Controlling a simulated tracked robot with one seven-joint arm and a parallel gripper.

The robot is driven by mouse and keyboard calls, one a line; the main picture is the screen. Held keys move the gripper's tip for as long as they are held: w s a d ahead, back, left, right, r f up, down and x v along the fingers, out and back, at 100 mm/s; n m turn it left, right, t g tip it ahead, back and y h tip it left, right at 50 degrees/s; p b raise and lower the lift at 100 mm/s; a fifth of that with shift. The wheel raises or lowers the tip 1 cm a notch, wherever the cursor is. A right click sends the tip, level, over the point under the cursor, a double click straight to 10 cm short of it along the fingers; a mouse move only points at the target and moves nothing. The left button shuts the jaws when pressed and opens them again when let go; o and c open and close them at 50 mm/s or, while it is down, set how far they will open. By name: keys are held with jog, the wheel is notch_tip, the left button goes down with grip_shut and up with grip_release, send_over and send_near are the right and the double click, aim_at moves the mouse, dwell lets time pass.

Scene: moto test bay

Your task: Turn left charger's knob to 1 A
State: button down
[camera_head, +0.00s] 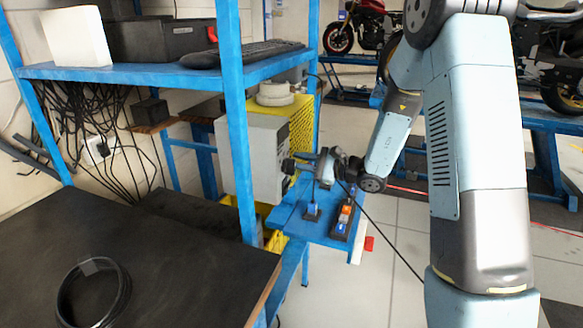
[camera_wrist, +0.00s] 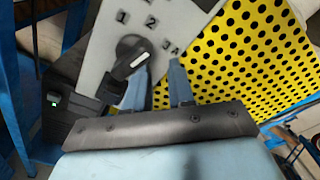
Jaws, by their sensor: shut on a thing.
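The charger (camera_head: 240,160) is a light grey box on the blue stand in the head view. Its grey panel (camera_wrist: 95,70) shows the marks 1, 2 and 3 A in the wrist view. The black knob (camera_wrist: 128,50) has a white pointer line, directed to the right, toward the 3 A side. My gripper (camera_head: 290,165) is at the charger's right face. The exact contact is partly hidden.
A yellow perforated panel (camera_wrist: 245,45) stands close to the right of the charger. A dark device with a green light (camera_wrist: 60,115) is at the left. A blue shelf (camera_head: 290,220) below my gripper holds small orange and blue items (camera_head: 344,216). A blue post (camera_head: 235,120) stands left.

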jog(key=shift+s+a+r+n+g+y, duration=0.15)
jog(key=shift+s+a+r+n+y, duration=0.1)
jog(key=shift+s+a+r, duration=0.25)
jog(key=shift+s+a+r+n+g+y, duration=0.15)
jog(key=shift+a+r+y, duration=0.2)
jog(key=shift+a, duration=0.3)
jog(key=shift+s+r, duration=0.55)
jog(key=shift+s, duration=0.25)
jog(key=shift+w+d+f+h, duration=0.1)
jog(key=shift+w+f+h, duration=0.2)
jog(key=shift+w+f, duration=0.4)
jog(key=shift+d+f, duration=0.5)
jog(key=shift+d, duration=0.4)
send_near(285, 157)
jog(key=shift+d+f, duration=0.35)
jog(key=shift+d, duration=0.3)
